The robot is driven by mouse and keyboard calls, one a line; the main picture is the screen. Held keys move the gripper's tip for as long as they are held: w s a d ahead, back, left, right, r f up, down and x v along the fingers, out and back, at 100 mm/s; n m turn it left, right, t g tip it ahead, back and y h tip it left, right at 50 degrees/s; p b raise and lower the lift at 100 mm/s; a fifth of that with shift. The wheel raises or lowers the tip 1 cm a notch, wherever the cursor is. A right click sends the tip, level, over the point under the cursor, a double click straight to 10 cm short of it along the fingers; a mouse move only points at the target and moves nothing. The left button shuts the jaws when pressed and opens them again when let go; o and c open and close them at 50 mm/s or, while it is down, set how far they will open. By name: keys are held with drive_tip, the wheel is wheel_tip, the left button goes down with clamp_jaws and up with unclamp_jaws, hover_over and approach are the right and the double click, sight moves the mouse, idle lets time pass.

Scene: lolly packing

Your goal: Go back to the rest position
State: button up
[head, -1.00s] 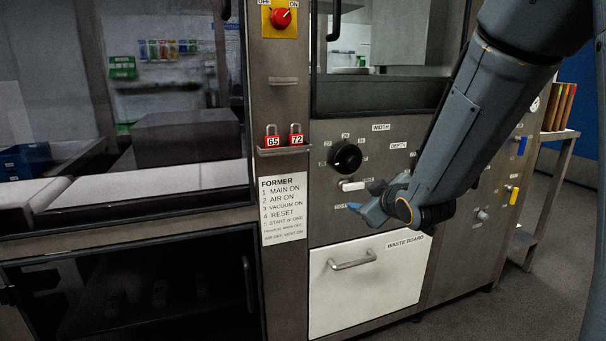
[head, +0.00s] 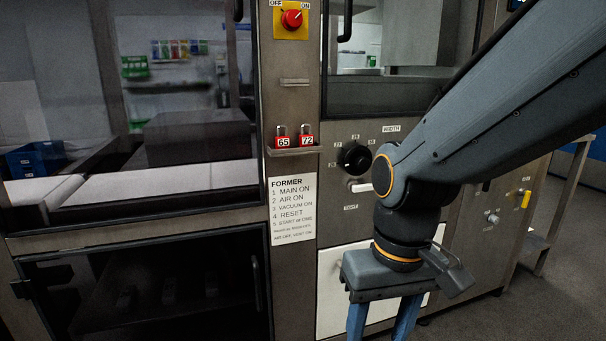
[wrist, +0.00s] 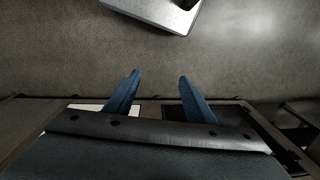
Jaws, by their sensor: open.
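My gripper (head: 382,322) hangs below my bent arm at the lower right of the head view, pointing down. Its blue fingers are apart with nothing between them, and their tips run off the bottom edge. In the wrist view my gripper (wrist: 157,84) also shows two separate blue fingers over the bare grey floor. In the head view it is in front of the white waste board drawer (head: 330,300), hiding much of it. No object is held.
The machine panel carries a red switch (head: 291,19), two red padlocks (head: 283,142) on a small ledge, a black width knob (head: 356,158) and a yellow-handled valve (head: 526,199). A FORMER sign (head: 292,212) hangs beside the drawer. Grey floor (head: 500,318) is clear at lower right.

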drive_tip(key=d+r+m+p, duration=0.2)
drive_tip(key=d+r+p, duration=0.6)
drive_tip(key=p, duration=0.6)
drive_tip(key=shift+d+h, duration=0.15)
drive_tip(key=shift+h, duration=0.15)
drive_tip(key=shift+w, duration=0.1)
